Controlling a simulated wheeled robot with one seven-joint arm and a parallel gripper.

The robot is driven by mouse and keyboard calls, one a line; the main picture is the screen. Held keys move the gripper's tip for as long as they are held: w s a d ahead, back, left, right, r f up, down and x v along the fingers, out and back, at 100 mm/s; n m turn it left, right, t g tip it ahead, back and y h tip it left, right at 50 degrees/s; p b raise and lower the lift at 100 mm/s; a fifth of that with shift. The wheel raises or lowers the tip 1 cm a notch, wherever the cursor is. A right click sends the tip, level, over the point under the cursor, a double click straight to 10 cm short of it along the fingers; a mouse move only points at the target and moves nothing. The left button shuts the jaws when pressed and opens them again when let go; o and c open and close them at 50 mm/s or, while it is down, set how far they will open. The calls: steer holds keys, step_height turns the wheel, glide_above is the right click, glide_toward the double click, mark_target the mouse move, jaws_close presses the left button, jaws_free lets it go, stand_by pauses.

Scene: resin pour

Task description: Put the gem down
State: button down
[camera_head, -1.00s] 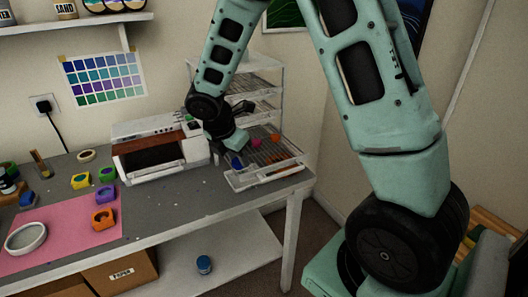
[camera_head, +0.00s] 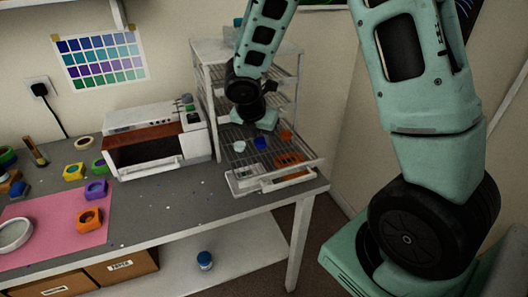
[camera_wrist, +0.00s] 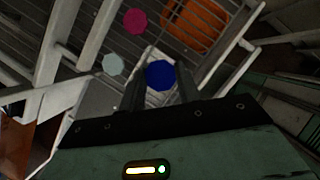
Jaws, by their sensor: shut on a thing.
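The blue gem (camera_wrist: 160,74) is between the fingertips of my gripper (camera_wrist: 160,90) in the wrist view. In the head view the blue gem (camera_head: 260,143) shows just below my gripper (camera_head: 257,132), over the wire shelf (camera_head: 225,135) of the drying rack. I cannot tell whether the gem touches the shelf. A pale gem (camera_wrist: 113,64) lies to its left, and it also shows in the head view (camera_head: 239,146). A crimson gem (camera_wrist: 135,20) lies farther off in the wrist view; my gripper seems to hide it in the head view.
An orange mould-like piece (camera_head: 289,160) and a small orange piece (camera_head: 286,135) are on the shelf's right side. A white tray (camera_head: 243,181) is at its front. Rack posts (camera_head: 207,80) and upper shelves stand close around my arm. A white oven-like machine (camera_head: 155,140) stands left.

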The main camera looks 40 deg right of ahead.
mark_target(260, 163)
steer(key=shift+f+b, duration=0.5)
steer(key=shift+f, duration=2.2)
steer(key=shift+f, duration=0.15)
steer(key=c, duration=1)
jaws_free()
